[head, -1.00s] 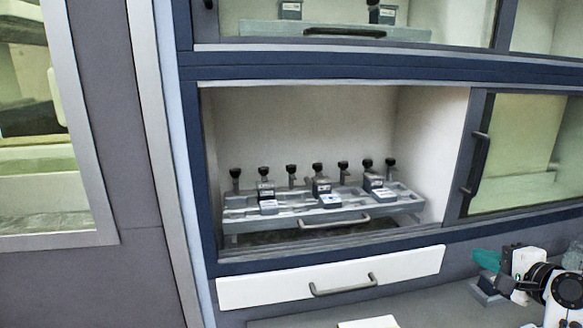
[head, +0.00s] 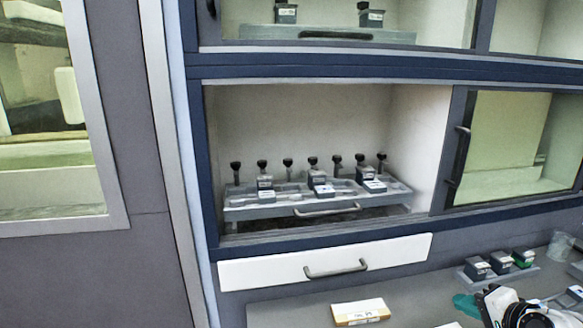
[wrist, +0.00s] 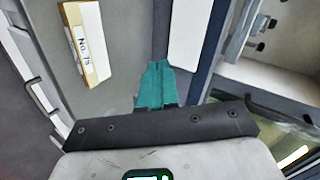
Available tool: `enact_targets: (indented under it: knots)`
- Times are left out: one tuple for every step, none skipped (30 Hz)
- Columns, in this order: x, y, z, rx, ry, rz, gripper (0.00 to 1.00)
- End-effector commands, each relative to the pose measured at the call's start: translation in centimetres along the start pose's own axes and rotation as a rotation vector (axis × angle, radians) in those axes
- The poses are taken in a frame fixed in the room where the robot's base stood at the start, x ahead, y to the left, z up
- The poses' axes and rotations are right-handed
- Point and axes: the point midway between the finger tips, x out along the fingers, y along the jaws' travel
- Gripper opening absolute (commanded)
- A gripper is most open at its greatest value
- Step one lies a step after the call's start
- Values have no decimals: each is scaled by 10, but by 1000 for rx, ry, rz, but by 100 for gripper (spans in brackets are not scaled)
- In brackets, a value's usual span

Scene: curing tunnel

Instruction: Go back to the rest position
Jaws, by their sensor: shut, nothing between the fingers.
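My gripper (head: 467,304) shows at the lower right of the head view, low over the grey worktop (head: 285,312). Its teal fingers are together with nothing between them. In the wrist view the teal fingers (wrist: 154,84) are also closed, above the dark bar of my wrist. They are apart from the labelled yellow-white box (wrist: 84,40), which lies to their upper left. The same box (head: 361,312) lies on the worktop at the bottom of the head view, left of my gripper.
An open bay holds a grey rack (head: 240,213) with several black-knobbed posts and small labelled blocks. A white drawer (head: 260,273) is shut below. Dark boxes (head: 477,267) and a clear cup (head: 561,245) stand at right. A glass door (head: 500,145) covers the right bay.

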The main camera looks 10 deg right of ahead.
Motion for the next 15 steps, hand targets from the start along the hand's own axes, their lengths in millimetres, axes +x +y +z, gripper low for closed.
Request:
enact_targets:
  knots:
    - [2, 14, 13, -40, -17, 37, 0]
    - [2, 21, 20, -67, -27, 58, 0]
    - [2, 32, 30, -105, -41, 89, 0]
    - [2, 42, 39, -138, -55, 115, 0]
    - [2, 52, 48, -173, -71, 142, 0]
    - [0, 66, 62, -224, -93, 181, 0]
    - [-2, 78, 73, -268, -115, 213, 0]
    - [-4, 92, 85, -316, -139, 247, 0]
    - [-10, 112, 103, -388, -177, 297, 0]
    - [-15, 126, 116, -444, -209, 332, 0]
    - [-21, 141, 129, -500, -243, 369, 0]
    - [-30, 160, 146, -576, -289, 414, 0]
    - [-38, 174, 158, -631, -326, 447, 0]
    - [-46, 187, 170, -687, -364, 477, 0]
    - [-58, 204, 184, -757, -414, 514, 0]
